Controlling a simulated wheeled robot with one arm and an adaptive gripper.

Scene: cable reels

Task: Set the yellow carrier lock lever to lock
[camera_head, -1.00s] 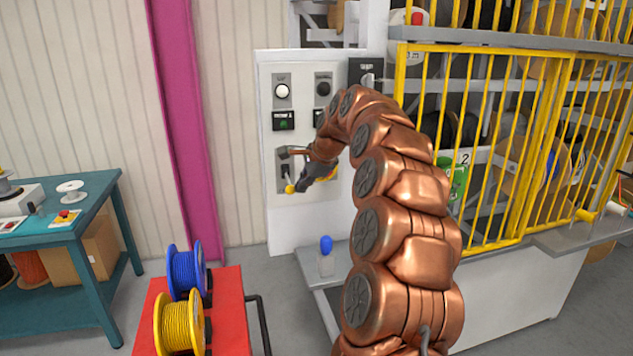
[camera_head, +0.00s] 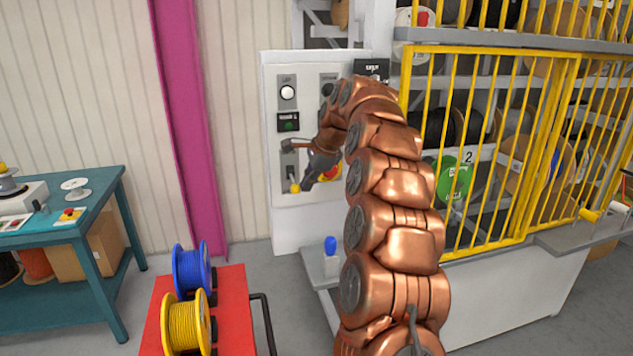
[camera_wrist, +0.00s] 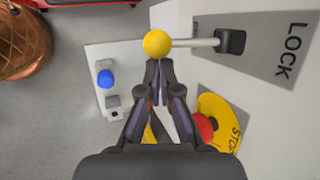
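The lock lever is a light rod with a yellow ball knob (camera_wrist: 157,43), on a dark pivot (camera_wrist: 231,41) on a grey plate marked LOCK (camera_wrist: 289,50). In the head view the knob (camera_head: 295,187) hangs low on the wall panel, with the rod pointing down. In the wrist view the rod points away from the LOCK lettering. My gripper (camera_wrist: 157,72) has its fingertips together just beside the knob, with nothing seen between them. I cannot tell whether they touch it. In the head view my gripper (camera_head: 306,187) is right of the knob.
A red stop button (camera_wrist: 206,127) on a yellow disc is close to my right finger. A bottle with a blue cap (camera_head: 331,246) stands on a grey ledge below the panel (camera_head: 300,225). A red cart (camera_head: 233,300) holds cable reels.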

